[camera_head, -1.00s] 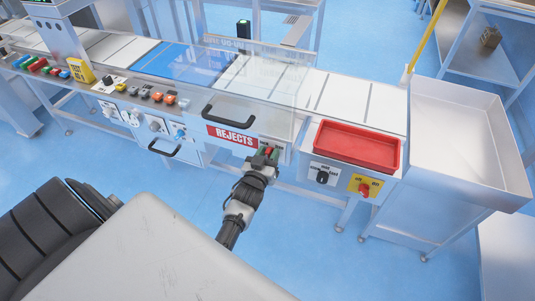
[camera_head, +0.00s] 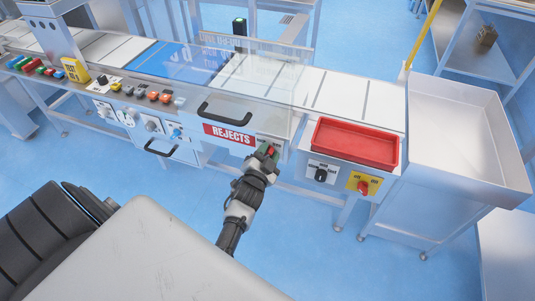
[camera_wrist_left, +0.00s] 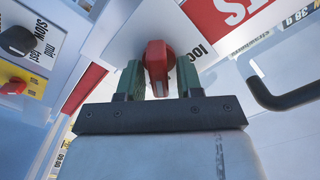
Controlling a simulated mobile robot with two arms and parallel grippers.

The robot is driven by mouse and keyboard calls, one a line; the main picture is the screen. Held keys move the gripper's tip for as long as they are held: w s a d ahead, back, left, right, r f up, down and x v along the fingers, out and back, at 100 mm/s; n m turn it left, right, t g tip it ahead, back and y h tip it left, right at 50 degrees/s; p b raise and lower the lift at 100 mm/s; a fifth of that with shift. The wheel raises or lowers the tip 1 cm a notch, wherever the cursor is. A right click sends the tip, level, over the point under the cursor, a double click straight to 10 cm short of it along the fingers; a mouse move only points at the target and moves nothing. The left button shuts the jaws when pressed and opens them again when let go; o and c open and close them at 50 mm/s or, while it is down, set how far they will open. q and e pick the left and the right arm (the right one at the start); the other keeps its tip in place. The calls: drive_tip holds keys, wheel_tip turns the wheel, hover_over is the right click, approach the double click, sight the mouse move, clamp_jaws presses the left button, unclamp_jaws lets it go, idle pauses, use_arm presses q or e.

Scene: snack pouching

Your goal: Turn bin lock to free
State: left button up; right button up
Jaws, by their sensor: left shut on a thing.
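The bin lock is a small red knob (camera_wrist_left: 157,60) on the white panel by the red REJECTS sign (camera_head: 229,134). A partly covered label, upside down in the left wrist view, shows beside it and seems to begin "LOC". My left gripper (camera_head: 267,153) is at this knob, just right of and below the sign. In the left wrist view its two green-grey fingers (camera_wrist_left: 159,78) stand on either side of the knob, shut on it. The fingers hide part of the knob and label. My right gripper is not in view.
A black bin handle (camera_head: 224,112) sticks out above the sign. Right of the gripper are a red tray (camera_head: 354,145), a black switch (camera_head: 321,174) and a red knob on a yellow plate (camera_head: 363,186). A clear guard covers part of the conveyor. Blue floor lies in front.

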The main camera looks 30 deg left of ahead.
use_arm(q)
drive_tip(key=shift+f+m, duration=0.1)
drive_tip(key=shift+m, duration=0.5)
drive_tip(key=o, duration=0.6)
drive_tip(key=shift+s, duration=0.15)
